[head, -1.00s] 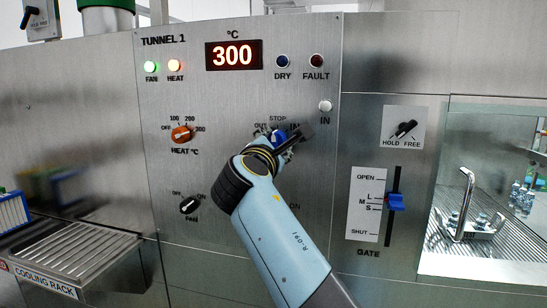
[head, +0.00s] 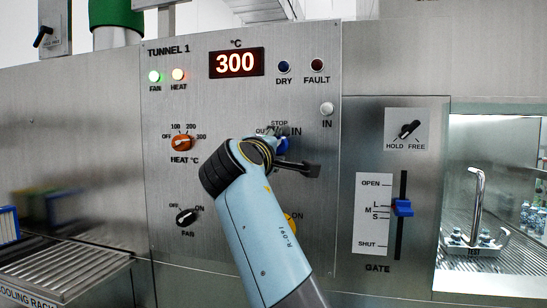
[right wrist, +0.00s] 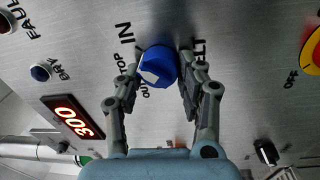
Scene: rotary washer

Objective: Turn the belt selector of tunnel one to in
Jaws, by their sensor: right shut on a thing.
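The belt selector is a blue knob (head: 282,146) on the Tunnel 1 panel, mostly hidden behind my right gripper in the head view. My right gripper (head: 284,152) is at the knob, one dark finger showing to its lower right. In the right wrist view, the fingers (right wrist: 163,66) are shut on both sides of the blue knob (right wrist: 165,60). The knob's white mark faces the lower left, on the side of the STOP and OUT labels; exactly which it points at, I cannot tell. The IN lamp (head: 327,109) looks pale. My left gripper is out of view.
The heat knob (head: 182,143) and fan knob (head: 187,217) are left of my arm. A yellow part (head: 291,222) shows partly behind my arm. The gate lever (head: 402,208) and hold/free switch (head: 410,130) are to the right.

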